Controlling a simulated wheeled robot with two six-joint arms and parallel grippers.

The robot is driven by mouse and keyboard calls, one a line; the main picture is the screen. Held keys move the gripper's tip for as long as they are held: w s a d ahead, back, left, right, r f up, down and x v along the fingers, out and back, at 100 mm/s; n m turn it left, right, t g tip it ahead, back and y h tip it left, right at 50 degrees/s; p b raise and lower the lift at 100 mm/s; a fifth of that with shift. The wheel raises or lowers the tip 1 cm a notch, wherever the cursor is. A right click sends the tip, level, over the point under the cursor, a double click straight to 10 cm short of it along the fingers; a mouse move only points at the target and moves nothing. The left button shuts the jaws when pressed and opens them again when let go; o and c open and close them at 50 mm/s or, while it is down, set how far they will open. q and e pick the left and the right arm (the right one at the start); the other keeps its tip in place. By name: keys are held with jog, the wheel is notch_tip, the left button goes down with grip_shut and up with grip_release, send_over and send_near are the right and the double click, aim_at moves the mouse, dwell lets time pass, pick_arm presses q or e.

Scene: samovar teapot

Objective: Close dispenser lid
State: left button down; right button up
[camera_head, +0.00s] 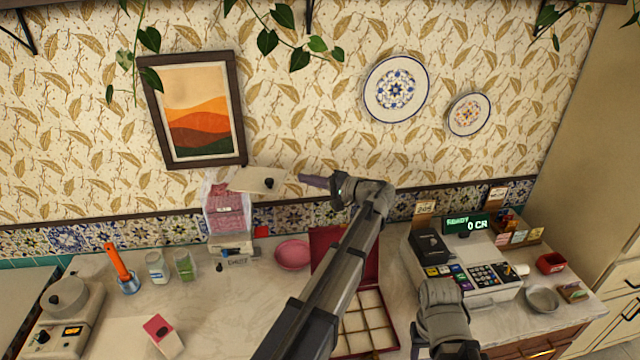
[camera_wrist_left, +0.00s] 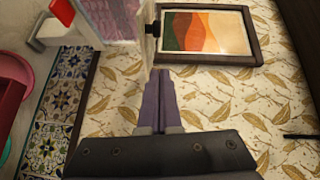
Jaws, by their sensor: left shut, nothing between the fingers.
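The dispenser (camera_head: 228,207) is a clear box with pink contents, standing against the tiled wall left of the middle in the head view. Its cream lid (camera_head: 250,179) with a dark knob (camera_head: 268,184) stands open, raised at the top and reaching out to the right. My left gripper (camera_head: 308,180) is shut and empty, its purple fingers pointing left at the lid, a small gap to its right. In the left wrist view the shut fingers (camera_wrist_left: 161,78) point toward the dispenser (camera_wrist_left: 108,18) and the lid's dark knob (camera_wrist_left: 153,28). My right gripper's fingers do not show.
A framed picture (camera_head: 197,108) hangs above the dispenser. A pink bowl (camera_head: 292,254) and an open red box (camera_head: 371,300) stand to the right on the counter. Glass jars (camera_head: 184,265) stand to the left. A cash register (camera_head: 470,275) stands further right.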

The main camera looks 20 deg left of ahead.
pick_arm(q)
jog(key=s+a, duration=0.2)
jog(key=a, duration=0.4)
jog(key=shift+s+f+b, duration=0.15)
jog(key=shift+f+b, duration=0.2)
jog(key=shift+f, duration=0.05)
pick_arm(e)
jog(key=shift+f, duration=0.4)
pick_arm(q)
jog(key=shift+s, duration=0.1)
